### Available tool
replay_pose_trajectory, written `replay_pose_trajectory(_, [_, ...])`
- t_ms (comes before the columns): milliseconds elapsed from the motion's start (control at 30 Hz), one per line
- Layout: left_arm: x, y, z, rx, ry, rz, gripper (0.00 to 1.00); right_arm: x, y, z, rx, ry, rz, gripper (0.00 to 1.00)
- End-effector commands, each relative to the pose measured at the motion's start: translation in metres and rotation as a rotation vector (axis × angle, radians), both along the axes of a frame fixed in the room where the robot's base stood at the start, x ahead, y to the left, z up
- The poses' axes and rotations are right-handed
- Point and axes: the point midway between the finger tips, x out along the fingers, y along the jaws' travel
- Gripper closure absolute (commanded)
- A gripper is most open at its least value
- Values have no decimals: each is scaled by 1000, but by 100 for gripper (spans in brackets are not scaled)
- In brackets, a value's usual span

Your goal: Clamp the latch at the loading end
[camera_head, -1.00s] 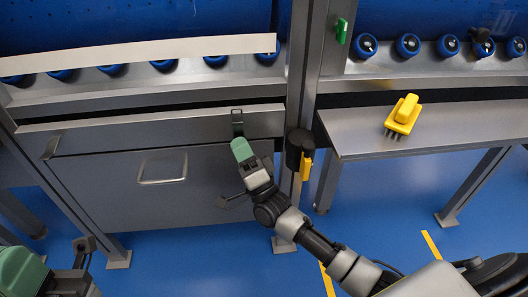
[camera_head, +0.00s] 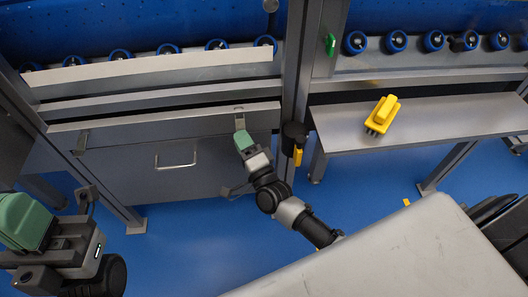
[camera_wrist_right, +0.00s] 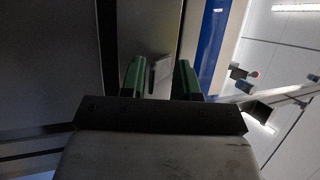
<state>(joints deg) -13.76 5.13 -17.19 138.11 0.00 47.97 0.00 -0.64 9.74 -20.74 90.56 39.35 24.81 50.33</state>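A small metal latch (camera_head: 239,116) sits at the right end of the steel front rail (camera_head: 165,126), below the roller bed. My right gripper (camera_head: 243,140) has its green fingertips right at the latch's lower end. In the right wrist view its two green fingers (camera_wrist_right: 159,80) stand apart, with a pale metal plate (camera_wrist_right: 159,70) seen between them. I cannot tell whether they touch it. A second catch (camera_head: 82,141) is at the rail's left end. My left gripper (camera_head: 25,222) shows green fingers at the left edge, away from the rail; its opening is hidden.
A pale bar (camera_head: 160,68) runs along the blue rollers, above the rail. A panel with a handle (camera_head: 176,160) hangs below. A steel post (camera_head: 297,70) carries a black holder (camera_head: 294,136). Blue floor is open below.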

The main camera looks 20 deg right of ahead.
Motion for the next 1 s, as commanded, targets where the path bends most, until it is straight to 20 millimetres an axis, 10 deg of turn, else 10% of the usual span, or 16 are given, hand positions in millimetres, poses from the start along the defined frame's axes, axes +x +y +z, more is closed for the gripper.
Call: replay_pose_trajectory(1000, [0, 0, 150, 0, 1, 0, 100, -16, 1, 25, 128, 452, 0, 69])
